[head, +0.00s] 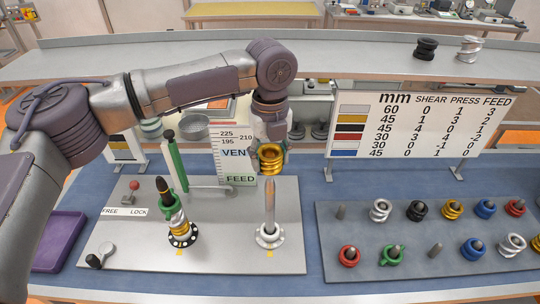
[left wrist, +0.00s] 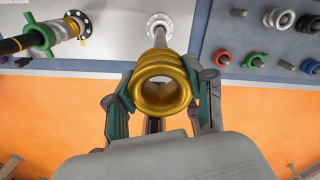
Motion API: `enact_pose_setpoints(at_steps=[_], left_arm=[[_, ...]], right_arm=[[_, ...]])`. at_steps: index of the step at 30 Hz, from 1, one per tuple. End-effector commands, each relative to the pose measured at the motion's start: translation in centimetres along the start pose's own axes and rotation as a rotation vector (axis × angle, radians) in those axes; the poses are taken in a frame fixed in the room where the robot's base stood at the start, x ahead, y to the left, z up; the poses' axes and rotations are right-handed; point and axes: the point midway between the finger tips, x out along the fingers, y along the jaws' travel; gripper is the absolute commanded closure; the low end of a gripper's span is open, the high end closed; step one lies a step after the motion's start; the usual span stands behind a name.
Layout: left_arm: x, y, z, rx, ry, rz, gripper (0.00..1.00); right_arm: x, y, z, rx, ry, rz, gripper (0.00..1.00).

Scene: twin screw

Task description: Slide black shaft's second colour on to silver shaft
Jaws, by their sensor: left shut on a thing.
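My left gripper (head: 270,150) is shut on a gold ring (head: 270,160), which also shows in the left wrist view (left wrist: 163,82). The ring is held just above the tip of the upright silver shaft (head: 270,205); in the head view it lines up with the tip, and no overlap is clear. The silver shaft is bare down to its round base. The black shaft (head: 162,184) stands to the left, tilted in the picture. It carries a green piece (head: 169,201), then a silver one, then a gold one (head: 179,229) above the flange. My right gripper is not in view.
A grey rack (head: 330,285) at right holds coloured rings on pegs, with two bare pegs. A board (head: 405,125) lists colours and numbers. A purple tray (head: 60,240) lies at left.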

Motion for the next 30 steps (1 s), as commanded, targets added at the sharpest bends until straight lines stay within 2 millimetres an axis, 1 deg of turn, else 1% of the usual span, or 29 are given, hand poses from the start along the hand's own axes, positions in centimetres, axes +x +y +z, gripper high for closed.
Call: enact_pose_setpoints(at_steps=[1,19,21,30], left_arm=[[0.5,0.0,0.0,-0.001,-0.002,-0.001,0.93],[3.1,0.0,0.0,-0.001,0.000,-0.002,0.93],[3.2,0.0,0.0,-0.001,0.002,-0.001,0.93],[5.0,0.0,0.0,-0.001,0.002,-0.001,0.93]], right_arm=[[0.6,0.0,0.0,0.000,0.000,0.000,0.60],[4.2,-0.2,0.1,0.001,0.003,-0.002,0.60],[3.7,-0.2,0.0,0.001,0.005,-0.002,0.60],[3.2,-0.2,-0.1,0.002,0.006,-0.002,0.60]])
